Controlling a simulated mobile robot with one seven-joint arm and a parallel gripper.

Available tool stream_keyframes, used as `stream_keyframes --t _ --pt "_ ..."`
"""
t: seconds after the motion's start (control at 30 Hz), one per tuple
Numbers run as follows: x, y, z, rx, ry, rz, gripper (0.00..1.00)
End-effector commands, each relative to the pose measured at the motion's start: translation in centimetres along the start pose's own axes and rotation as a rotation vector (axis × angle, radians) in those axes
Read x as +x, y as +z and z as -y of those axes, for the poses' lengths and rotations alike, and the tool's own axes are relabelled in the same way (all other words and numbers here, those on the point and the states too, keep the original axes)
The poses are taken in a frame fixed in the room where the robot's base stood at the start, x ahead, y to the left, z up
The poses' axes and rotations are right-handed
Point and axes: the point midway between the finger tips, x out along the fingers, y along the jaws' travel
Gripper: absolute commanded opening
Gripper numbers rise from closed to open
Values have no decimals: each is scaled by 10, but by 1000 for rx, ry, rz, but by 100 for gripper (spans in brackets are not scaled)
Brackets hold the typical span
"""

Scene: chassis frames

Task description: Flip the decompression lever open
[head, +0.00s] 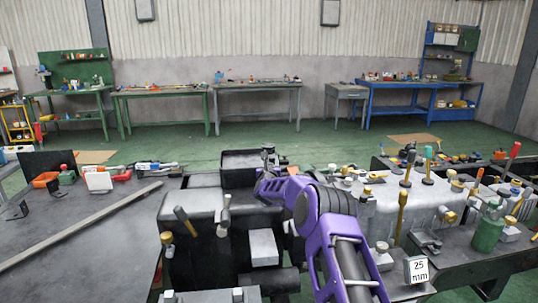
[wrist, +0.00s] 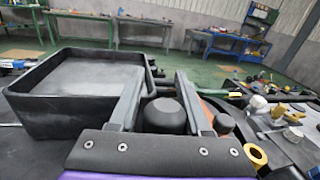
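My gripper (wrist: 164,82) is open, its two dark fingers spread apart in the wrist view. A black rounded knob-like part (wrist: 166,116) shows between the fingers; I cannot tell whether they touch it. In the head view my gripper (head: 268,158) is at the end of my purple arm, beside a black open box (head: 240,163), and its fingertips are hard to make out. I cannot tell which is the decompression lever.
The black box (wrist: 62,112) rises close to the left finger. Brass fittings (wrist: 256,156) and metal parts crowd the right. A long bar (head: 80,228) lies on the left bench. A green bottle (head: 488,232) and a "25 mm" block (head: 417,269) stand at right. Workbenches line the far wall.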

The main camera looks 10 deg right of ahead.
Motion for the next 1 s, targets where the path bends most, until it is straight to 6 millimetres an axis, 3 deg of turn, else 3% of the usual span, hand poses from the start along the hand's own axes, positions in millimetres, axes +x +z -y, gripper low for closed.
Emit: stream_keyframes --t 0.03,0.23,1.0 --pt "0 0 -1 0 2 -1 33" --pt "-1 0 -3 0 5 -1 0" --pt "-1 2 -8 -2 12 3 0"
